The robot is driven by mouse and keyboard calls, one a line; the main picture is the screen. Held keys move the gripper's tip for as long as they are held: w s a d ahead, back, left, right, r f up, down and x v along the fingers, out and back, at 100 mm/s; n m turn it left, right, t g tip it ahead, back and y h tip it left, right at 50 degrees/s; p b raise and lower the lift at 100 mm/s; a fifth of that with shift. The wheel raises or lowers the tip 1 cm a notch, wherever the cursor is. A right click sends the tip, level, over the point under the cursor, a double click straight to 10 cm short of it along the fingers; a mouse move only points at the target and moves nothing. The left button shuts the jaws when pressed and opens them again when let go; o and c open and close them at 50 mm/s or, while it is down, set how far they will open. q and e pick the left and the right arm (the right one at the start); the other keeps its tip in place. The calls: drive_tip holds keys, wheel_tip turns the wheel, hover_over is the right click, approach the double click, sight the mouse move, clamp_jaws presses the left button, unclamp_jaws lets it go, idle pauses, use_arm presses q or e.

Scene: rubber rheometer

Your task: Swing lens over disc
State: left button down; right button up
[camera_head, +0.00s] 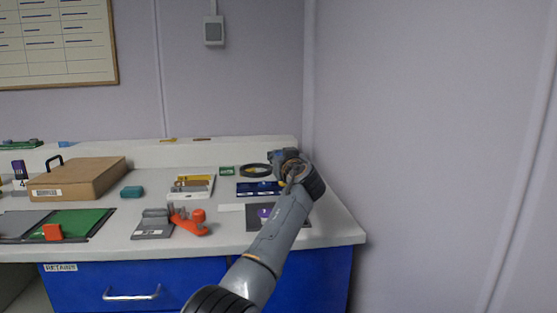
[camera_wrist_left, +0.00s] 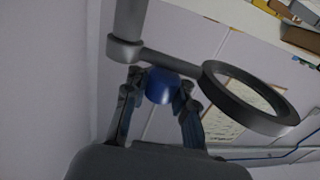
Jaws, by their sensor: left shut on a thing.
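The lens is a dark round ring (camera_head: 256,170) at the back right of the bench. In the left wrist view the lens ring (camera_wrist_left: 250,98) joins a grey arm running to a grey post (camera_wrist_left: 128,28). My left gripper (camera_head: 287,164) is just right of the ring and is shut on a blue knob (camera_wrist_left: 160,87) on that arm. I cannot tell for certain which thing is the disc; a small purple round item (camera_head: 264,213) lies on a dark mat (camera_head: 253,222) nearer the front, partly beside my arm.
A blue tray (camera_head: 246,188) lies in front of the ring. A wall closes the right side. My arm crosses the bench's right front.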

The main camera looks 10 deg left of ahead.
use_arm(q)
drive_tip(key=shift+s+d+f+n+g+y, duration=0.1)
drive_tip(key=shift+s+f+n+g+y, duration=0.05)
drive_tip(key=shift+f+n+g+y, duration=0.2)
idle(0.4)
drive_tip(key=c, duration=1.3)
unclamp_jaws()
drive_tip(key=shift+r, duration=0.1)
drive_tip(key=shift+o, duration=1.2)
drive_tip(key=shift+r, duration=0.2)
drive_tip(key=shift+s, duration=0.1)
drive_tip(key=v, duration=0.7)
drive_tip(key=shift+s, duration=0.15)
drive_tip(key=shift+d+f, duration=0.1)
drive_tip(key=shift+c, duration=0.2)
